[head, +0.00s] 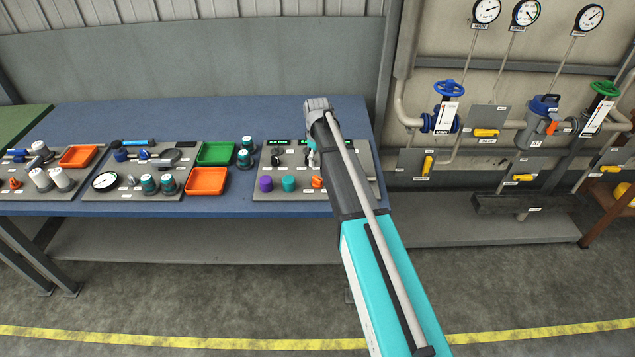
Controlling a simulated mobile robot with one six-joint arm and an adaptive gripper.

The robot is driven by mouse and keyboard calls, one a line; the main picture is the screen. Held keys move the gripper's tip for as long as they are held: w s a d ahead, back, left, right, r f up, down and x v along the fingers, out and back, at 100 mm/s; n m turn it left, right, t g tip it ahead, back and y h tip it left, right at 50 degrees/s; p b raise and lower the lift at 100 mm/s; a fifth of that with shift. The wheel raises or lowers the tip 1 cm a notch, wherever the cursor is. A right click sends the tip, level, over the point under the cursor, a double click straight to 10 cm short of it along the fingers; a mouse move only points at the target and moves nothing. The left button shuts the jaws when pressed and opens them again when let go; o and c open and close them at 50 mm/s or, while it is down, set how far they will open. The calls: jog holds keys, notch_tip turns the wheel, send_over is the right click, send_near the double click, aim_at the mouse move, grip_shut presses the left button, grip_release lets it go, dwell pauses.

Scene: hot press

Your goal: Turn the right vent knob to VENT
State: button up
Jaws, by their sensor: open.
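A grey control panel (245,192) lies at the right end of the blue bench. It carries green displays (278,142) along its back, with a dark knob (276,160) below the left one. Purple (265,184), teal (288,184) and orange (317,182) knobs stand along its front. The labels are too small to read, so I cannot tell which knob is the right vent knob or where it points. My gripper (312,156) is over the right half of this panel, open and mostly hidden by my wrist. My arm hides the panel's right part. I cannot tell whether the gripper touches anything.
Other panels with gauges, fittings and knobs lie left on the blue bench (215,118). Orange (206,181) and green (216,153) trays sit beside the panel. Pipes with a blue valve wheel (449,88) and a green one (606,88) line the right wall.

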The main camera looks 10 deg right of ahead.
aim_at(318, 178)
jog(key=shift+f+b, duration=3.9)
jog(key=shift+f, duration=0.3)
grip_shut()
